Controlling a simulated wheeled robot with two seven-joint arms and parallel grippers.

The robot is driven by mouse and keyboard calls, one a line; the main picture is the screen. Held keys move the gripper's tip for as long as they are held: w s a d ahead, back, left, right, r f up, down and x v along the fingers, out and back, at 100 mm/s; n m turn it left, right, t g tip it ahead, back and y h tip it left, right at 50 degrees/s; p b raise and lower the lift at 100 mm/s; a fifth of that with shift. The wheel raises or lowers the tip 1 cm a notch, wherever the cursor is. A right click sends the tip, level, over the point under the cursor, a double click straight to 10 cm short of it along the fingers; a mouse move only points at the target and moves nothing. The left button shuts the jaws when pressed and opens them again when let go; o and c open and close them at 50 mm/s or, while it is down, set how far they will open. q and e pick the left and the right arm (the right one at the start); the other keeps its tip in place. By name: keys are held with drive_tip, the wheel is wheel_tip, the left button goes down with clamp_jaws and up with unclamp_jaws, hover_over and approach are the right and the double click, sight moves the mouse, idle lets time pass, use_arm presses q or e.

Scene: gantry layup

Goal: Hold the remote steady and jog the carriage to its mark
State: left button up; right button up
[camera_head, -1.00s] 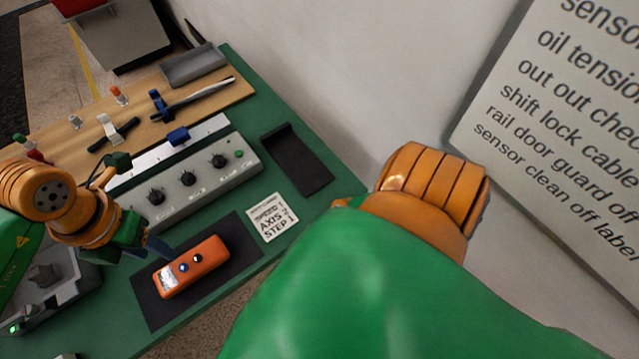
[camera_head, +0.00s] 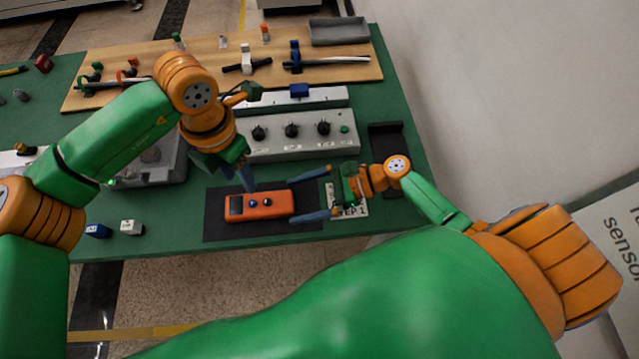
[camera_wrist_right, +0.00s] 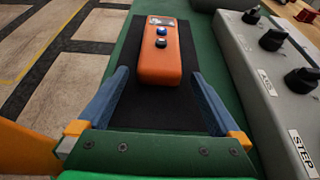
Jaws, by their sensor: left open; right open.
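The orange remote (camera_head: 259,205) lies on a black mat (camera_head: 222,230) near the table's front edge, with a small screen and two buttons, one blue and one dark. My left gripper (camera_head: 245,180) is above the remote's far edge, pointing down; its fingers are partly hidden. My right gripper (camera_head: 308,198) is open and empty at the remote's right end, its blue fingers apart. In the right wrist view the remote (camera_wrist_right: 159,62) lies ahead between the two open fingers, not touching them. The carriage, a blue block (camera_head: 299,90), sits on the pale rail behind the knobbed control box (camera_head: 290,137).
A black tray (camera_head: 386,132) is at the table's right. A wooden board (camera_head: 205,60) with tools and a grey bin (camera_head: 338,31) are at the back. Small blocks (camera_head: 131,227) lie at front left.

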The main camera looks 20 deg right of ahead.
drive_tip(key=shift+x, duration=0.75)
clamp_jaws()
use_arm(q)
drive_tip(key=shift+c, duration=0.2)
clamp_jaws()
idle(1.7)
